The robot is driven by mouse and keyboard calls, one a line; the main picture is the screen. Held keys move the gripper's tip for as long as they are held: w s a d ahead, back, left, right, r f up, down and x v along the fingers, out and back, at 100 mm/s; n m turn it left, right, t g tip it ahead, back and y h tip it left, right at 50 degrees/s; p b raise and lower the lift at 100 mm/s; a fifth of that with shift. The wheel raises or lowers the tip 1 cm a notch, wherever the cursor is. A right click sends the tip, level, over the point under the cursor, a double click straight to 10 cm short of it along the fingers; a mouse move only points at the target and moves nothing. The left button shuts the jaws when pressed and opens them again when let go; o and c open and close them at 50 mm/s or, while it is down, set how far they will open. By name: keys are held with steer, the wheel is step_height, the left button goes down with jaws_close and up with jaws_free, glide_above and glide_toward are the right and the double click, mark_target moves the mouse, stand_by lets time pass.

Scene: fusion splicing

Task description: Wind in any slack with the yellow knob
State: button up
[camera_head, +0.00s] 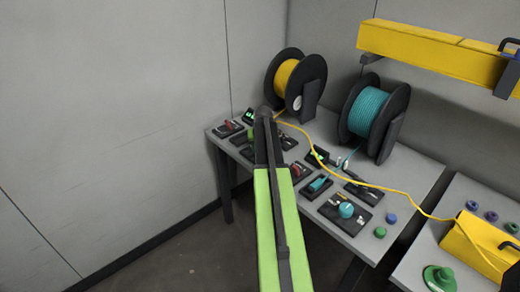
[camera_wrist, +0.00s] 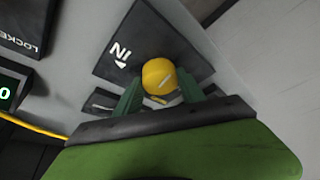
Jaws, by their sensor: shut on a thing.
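The yellow knob (camera_wrist: 158,76) is round with a light mark line on its top. It stands on a dark plate (camera_wrist: 118,45) lettered "IN" with a small arrow. My gripper (camera_wrist: 158,92) has its two green fingers on either side of the knob and is shut on it. In the head view my arm reaches over the left table, and it hides the knob and the fingers. A yellow cable (camera_head: 395,187) runs from the yellow spool (camera_head: 287,77) across the table to a yellow box (camera_head: 478,248) on the right table. It curves loosely.
A teal spool (camera_head: 368,112) stands right of the yellow one. Several small panels with knobs and levers sit on the grey table (camera_head: 345,237), including one with a teal knob (camera_head: 346,210). A yellow beam (camera_head: 430,52) is on the wall above. A green display shows in the wrist view (camera_wrist: 6,92).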

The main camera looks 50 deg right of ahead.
steer(key=shift+m+g, duration=0.3)
steer(key=shift+m, duration=0.3)
steer(key=shift+h, duration=0.3)
steer(key=o, duration=1.4)
steer(key=shift+c, duration=0.2)
steer(key=shift+r, duration=0.1)
steer(key=p+v, duration=1.6)
steer(key=v, duration=0.1)
steer(key=shift+r, duration=0.15)
